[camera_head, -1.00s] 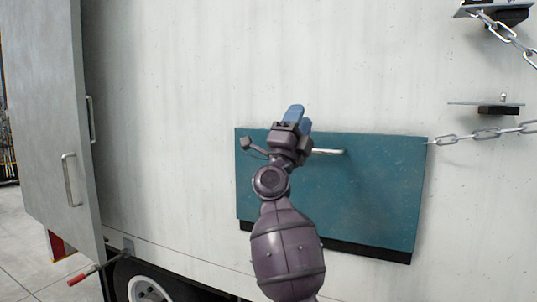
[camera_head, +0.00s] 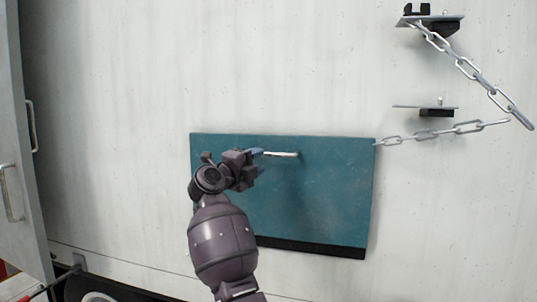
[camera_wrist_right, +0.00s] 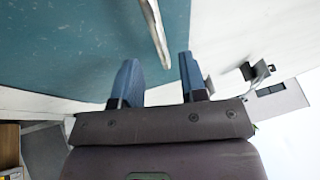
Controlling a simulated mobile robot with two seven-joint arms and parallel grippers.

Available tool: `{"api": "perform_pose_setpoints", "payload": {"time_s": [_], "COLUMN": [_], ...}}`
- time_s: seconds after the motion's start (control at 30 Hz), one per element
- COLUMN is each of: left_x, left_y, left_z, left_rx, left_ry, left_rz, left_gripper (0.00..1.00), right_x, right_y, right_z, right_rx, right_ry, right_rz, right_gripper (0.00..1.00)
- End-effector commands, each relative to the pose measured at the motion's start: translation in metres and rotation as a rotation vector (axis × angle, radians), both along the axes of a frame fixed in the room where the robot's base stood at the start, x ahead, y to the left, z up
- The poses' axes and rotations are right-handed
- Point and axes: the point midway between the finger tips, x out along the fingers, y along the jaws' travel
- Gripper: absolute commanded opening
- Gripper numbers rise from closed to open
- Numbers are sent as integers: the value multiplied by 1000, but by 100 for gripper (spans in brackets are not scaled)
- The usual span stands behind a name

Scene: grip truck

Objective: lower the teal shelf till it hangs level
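The teal shelf (camera_head: 320,200) is folded up flat against the pale truck wall, with a dark strip along its lower edge. A silver bar handle (camera_head: 284,154) sits near its top edge. My right gripper (camera_head: 258,156) is at the left end of this handle. In the right wrist view the two blue fingers (camera_wrist_right: 160,85) are apart with a gap between them, and the handle (camera_wrist_right: 154,28) lies just beyond their tips, not visibly gripped. The teal panel (camera_wrist_right: 70,45) fills the upper left there. My left gripper is not in view.
A chain (camera_head: 440,134) runs from the shelf's upper right corner to the right. A second chain (camera_head: 465,65) hangs from a bracket (camera_head: 432,22) above. A small bracket (camera_head: 432,109) sits between. A grey door (camera_head: 20,200) with handles stands at the left.

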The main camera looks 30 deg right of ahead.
Motion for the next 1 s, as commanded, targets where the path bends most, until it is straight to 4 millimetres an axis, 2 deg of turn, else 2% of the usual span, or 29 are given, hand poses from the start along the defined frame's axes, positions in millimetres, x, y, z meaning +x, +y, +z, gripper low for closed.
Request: {"api": "perform_pose_setpoints", "payload": {"time_s": [0.1, 0.3, 0.5, 0.77, 0.87, 1.0], "left_x": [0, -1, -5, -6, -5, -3], "left_y": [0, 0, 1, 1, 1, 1], "left_z": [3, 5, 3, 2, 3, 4], "left_rx": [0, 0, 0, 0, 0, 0], "left_ry": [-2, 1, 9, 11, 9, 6], "left_rz": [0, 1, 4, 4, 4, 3], "left_gripper": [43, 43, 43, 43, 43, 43], "right_x": [6, 14, 17, 17, 17, 17], "right_y": [-20, -43, -53, -53, -53, -53], "right_z": [5, 9, 10, 10, 10, 10], "right_rx": [-3, -2, -2, -1, -1, -1], "right_ry": [0, -1, -2, -1, -1, -1], "right_rz": [-1, 0, 0, 1, 1, 1], "right_gripper": [39, 39, 39, 39, 27, 5]}}
